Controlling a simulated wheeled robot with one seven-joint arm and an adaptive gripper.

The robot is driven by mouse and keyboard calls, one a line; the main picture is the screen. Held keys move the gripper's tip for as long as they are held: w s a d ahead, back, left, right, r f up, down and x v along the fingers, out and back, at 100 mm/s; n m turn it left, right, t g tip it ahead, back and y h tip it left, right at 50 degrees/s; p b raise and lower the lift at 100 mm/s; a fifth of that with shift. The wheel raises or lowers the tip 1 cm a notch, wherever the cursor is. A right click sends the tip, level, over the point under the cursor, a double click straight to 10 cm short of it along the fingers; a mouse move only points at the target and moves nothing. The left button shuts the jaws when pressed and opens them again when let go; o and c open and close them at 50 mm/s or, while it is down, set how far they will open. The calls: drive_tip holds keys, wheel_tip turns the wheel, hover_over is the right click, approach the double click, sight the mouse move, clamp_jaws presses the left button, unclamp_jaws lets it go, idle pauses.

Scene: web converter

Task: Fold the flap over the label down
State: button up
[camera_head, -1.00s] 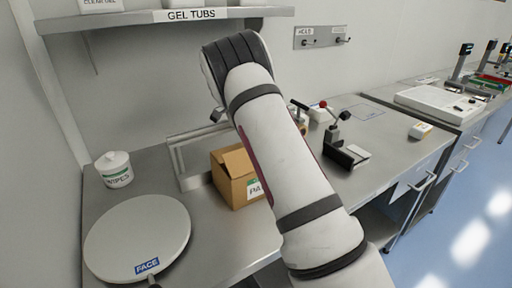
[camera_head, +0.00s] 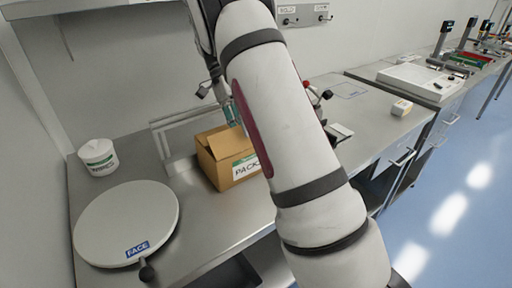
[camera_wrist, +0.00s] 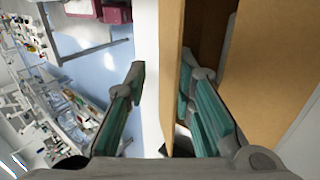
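An open cardboard box (camera_head: 208,160) stands on the bench in the head view, with a white and green label reading "PACK" (camera_head: 246,168) on its front. A flap (camera_head: 211,143) stands up at its left; the label-side flap is hard to make out there. My gripper (camera_wrist: 163,78) is open at the box top, partly hidden by my arm in the head view. In the wrist view, a narrow strip of cardboard (camera_wrist: 171,50) shows between the fingers. The right finger is by the dark box opening (camera_wrist: 208,35); contact is unclear. A wide cardboard panel (camera_wrist: 265,60) lies farther right.
A round grey plate marked "FACE" (camera_head: 125,222) lies on the bench front left, with a white wipes tub (camera_head: 97,157) behind it. A metal frame (camera_head: 160,136) stands behind the box. A small white box (camera_head: 401,107) sits far right. Bench between plate and box is clear.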

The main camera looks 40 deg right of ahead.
drive_tip(key=s+t+p, duration=0.1)
drive_tip(key=p, duration=0.1)
drive_tip(key=s+r+t+p, duration=0.1)
drive_tip(key=t+p, duration=0.1)
drive_tip(key=shift+s+r+p, duration=0.1)
drive_tip(key=shift+r+p, duration=0.1)
drive_tip(key=shift+p, duration=0.1)
drive_tip(key=s+t+p, duration=0.1)
drive_tip(key=t+p, duration=0.2)
drive_tip(key=shift+s+p, duration=0.2)
drive_tip(key=shift+p, duration=0.15)
wheel_tip(320, 180, up, 14)
drive_tip(key=w+b, duration=0.2)
drive_tip(key=b, duration=0.1)
drive_tip(key=s+a+f+n+t+b, duration=0.2)
drive_tip(key=s+a+n, duration=0.4)
drive_tip(key=s+n, duration=0.2)
drive_tip(key=s+a+f+n+t+b, duration=0.1)
drive_tip(key=s+a+n, duration=0.5)
drive_tip(key=s, duration=0.7)
drive_tip(key=shift+s+f+n+t+b, duration=0.35)
drive_tip(key=shift+n+t+b, duration=0.3)
drive_tip(key=shift+n+t, duration=0.25)
drive_tip(key=shift+a, duration=0.1)
